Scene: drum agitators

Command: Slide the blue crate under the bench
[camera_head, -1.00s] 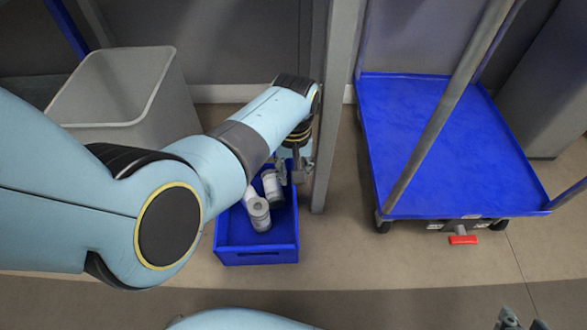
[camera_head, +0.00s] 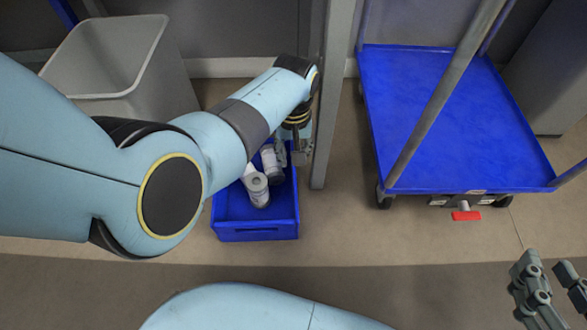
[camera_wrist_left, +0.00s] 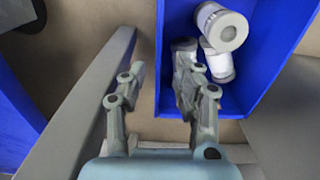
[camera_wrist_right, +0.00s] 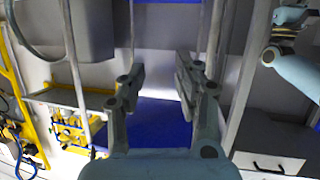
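The blue crate (camera_head: 257,233) stands on the floor with several white canisters (camera_head: 256,190) in it. It also shows in the left wrist view (camera_wrist_left: 262,98). My left gripper (camera_head: 291,154) is at the crate's right side in the head view. In the left wrist view its fingers (camera_wrist_left: 158,80) are apart, with the crate's side wall between them; I see no firm contact. A grey upright post (camera_head: 331,100), perhaps a bench leg, stands just right of this gripper. The bench top is not clearly seen. My right gripper (camera_head: 550,268) is open and empty; its spread fingers show in the right wrist view (camera_wrist_right: 158,78).
A blue platform trolley (camera_head: 440,120) with grey poles and a red pedal (camera_head: 466,216) stands right of the post. A grey bin (camera_head: 160,80) stands at the back left. The floor in front of crate and trolley is clear.

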